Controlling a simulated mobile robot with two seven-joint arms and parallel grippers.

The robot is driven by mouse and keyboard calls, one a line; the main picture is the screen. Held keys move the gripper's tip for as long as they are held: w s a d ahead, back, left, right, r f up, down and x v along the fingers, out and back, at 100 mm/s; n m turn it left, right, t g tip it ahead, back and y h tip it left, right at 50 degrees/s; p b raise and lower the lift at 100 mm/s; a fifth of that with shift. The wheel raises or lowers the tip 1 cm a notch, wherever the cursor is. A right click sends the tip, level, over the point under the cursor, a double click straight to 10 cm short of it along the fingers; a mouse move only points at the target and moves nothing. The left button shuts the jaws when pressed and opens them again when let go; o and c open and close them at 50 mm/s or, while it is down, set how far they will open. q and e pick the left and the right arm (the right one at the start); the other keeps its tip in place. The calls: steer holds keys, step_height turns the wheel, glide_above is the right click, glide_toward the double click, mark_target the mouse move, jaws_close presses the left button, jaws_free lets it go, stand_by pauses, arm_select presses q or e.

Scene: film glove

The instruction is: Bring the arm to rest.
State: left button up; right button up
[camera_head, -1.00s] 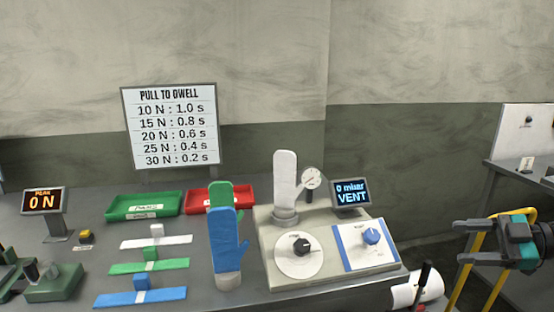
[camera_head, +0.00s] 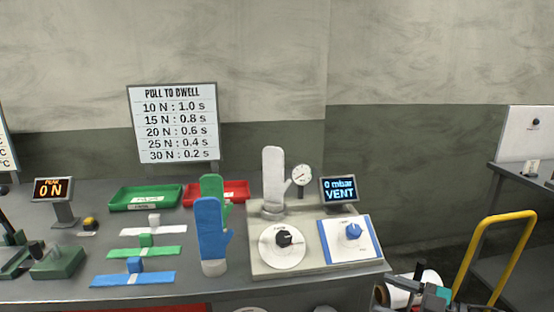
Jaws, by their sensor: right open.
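My right gripper (camera_head: 424,297) is at the bottom edge, right of centre, largely cut off by the frame. It is open, and I see nothing held in it. It is low in front of the bench (camera_head: 345,279), near a white roll (camera_head: 427,277). My left gripper is not in view. A white glove (camera_head: 272,175) stands upright on the beige test unit (camera_head: 305,264). A blue glove (camera_head: 210,230) and a green glove (camera_head: 212,187) stand upright left of the unit.
A yellow rail (camera_head: 466,258) and a grey side table (camera_head: 520,195) are at the right. Green (camera_head: 116,199) and red (camera_head: 240,188) trays, a force display (camera_head: 54,189), a vent display (camera_head: 339,189) and several flat coloured strips occupy the bench. A pull-to-dwell sign (camera_head: 174,124) stands behind.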

steer(key=s+a+f+m+t+h, duration=0.4)
steer(key=s+a+f+m+h, duration=0.2)
steer(key=s+a+f+m, duration=0.4)
steer(key=s+f+m+g+h, duration=0.2)
steer(key=s+f+g+h, duration=0.2)
steer(key=s, duration=0.6)
steer(key=shift+d+f+m+h, duration=0.25)
steer(key=shift+f+m+h, duration=0.25)
steer(key=shift+h, duration=0.4)
steer(key=shift+s, duration=0.1)
steer(key=shift+c, duration=0.4)
